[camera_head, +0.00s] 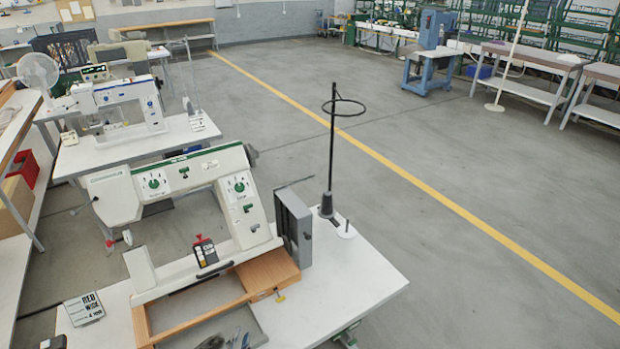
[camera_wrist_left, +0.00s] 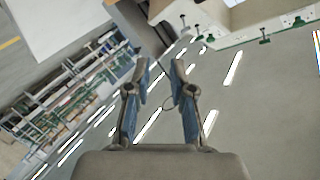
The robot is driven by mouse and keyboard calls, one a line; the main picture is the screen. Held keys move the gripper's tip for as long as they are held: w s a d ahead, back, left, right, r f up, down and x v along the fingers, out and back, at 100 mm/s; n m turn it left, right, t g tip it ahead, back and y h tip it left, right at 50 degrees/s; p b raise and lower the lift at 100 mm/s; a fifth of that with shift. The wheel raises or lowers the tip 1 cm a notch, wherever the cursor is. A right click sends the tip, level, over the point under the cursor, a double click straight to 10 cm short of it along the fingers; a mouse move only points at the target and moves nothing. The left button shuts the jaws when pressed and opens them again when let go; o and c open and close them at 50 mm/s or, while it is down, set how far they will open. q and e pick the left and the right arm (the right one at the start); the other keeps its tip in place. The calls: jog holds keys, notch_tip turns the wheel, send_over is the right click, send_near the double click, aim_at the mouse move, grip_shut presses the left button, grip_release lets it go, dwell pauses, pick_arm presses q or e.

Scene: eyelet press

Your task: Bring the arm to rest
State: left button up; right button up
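My left gripper (camera_head: 232,341) shows only in part at the bottom edge of the head view, in front of the wooden frame of the nearest machine. In the left wrist view the left gripper (camera_wrist_left: 160,70) has its two blue-padded fingers apart, with nothing between them. The nearest machine (camera_head: 118,196) is white and green and stands on a white table (camera_head: 355,285). My right gripper is in neither view.
A black stand with a ring (camera_head: 331,150) rises at the table's right. A second white machine (camera_head: 118,98) stands behind. Open grey floor (camera_head: 450,140) lies to the right.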

pick_arm(q)
jog(key=s+a+f+n+g, duration=0.3)
jog(key=s+f+n+g, duration=0.3)
jog(key=s+f+g, duration=1)
jog(key=s+f+t, duration=0.1)
jog(key=s+f, duration=0.2)
jog(key=f, duration=0.7)
jog(key=s+f+t, duration=0.1)
jog(key=s+f, duration=0.2)
jog(key=f, duration=0.6)
jog(key=s+f+t, duration=0.1)
jog(key=s+f, duration=0.2)
jog(key=f, duration=0.7)
jog(key=s+a+f+g, duration=0.1)
jog(key=s+a+f, duration=0.2)
jog(key=s+f, duration=1)
jog(key=s, duration=0.2)
jog(key=shift+s+a+f, duration=0.15)
jog(key=shift+s+f, duration=0.1)
jog(key=shift+s, duration=0.15)
jog(key=shift+s, duration=0.15)
